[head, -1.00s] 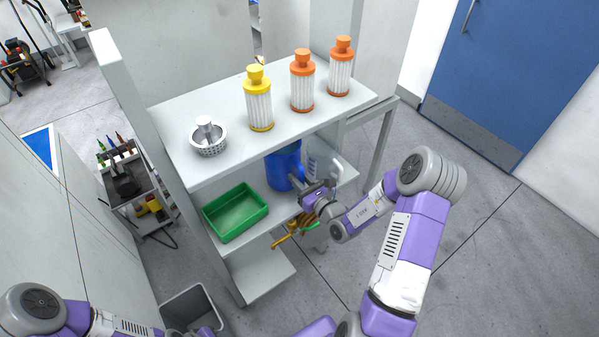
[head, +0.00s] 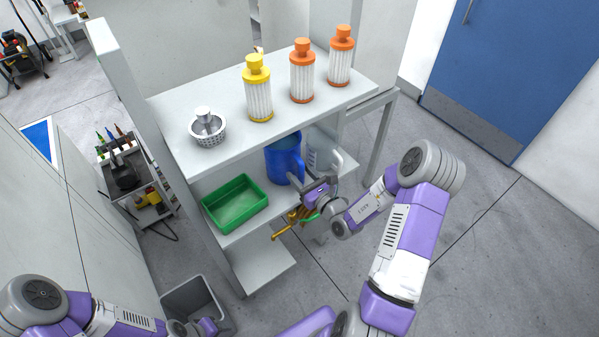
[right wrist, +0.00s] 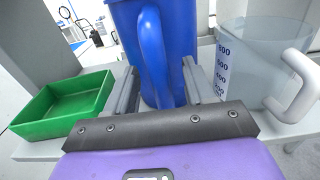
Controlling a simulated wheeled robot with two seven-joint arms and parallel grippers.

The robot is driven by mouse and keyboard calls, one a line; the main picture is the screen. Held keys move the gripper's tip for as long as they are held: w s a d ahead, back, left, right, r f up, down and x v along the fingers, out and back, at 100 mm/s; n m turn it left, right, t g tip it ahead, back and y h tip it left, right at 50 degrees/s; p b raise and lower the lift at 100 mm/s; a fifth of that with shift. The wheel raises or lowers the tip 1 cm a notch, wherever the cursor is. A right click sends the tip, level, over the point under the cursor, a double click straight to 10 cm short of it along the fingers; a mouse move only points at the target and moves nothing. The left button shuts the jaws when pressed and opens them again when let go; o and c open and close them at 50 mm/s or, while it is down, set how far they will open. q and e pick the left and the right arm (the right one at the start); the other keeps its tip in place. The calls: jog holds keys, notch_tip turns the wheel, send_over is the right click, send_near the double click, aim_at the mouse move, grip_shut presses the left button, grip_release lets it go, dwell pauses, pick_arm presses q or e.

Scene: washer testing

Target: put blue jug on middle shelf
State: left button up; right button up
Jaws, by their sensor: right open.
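The blue jug (head: 284,160) stands upright on the middle shelf (head: 247,226), partly under the top shelf. In the right wrist view the blue jug (right wrist: 180,30) fills the upper middle, with its handle toward me. My right gripper (head: 296,178) is open at the jug, and it also shows in the right wrist view (right wrist: 163,85). Its two fingers lie on either side of the handle, with a gap visible. The left arm comes in at the bottom left; its purple and dark end (head: 205,327) is cut by the frame edge, and its fingers cannot be made out.
A green bin (head: 235,203) sits left of the jug and a clear measuring jug (right wrist: 262,60) right of it. The top shelf (head: 185,104) holds a silver basket (head: 208,130), a yellow-capped filter (head: 258,88) and two orange-capped filters. A grey bin (head: 196,304) stands below.

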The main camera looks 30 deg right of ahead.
jog(key=s, duration=1.1)
jog(key=shift+d, duration=0.45)
jog(key=shift+a, duration=0.1)
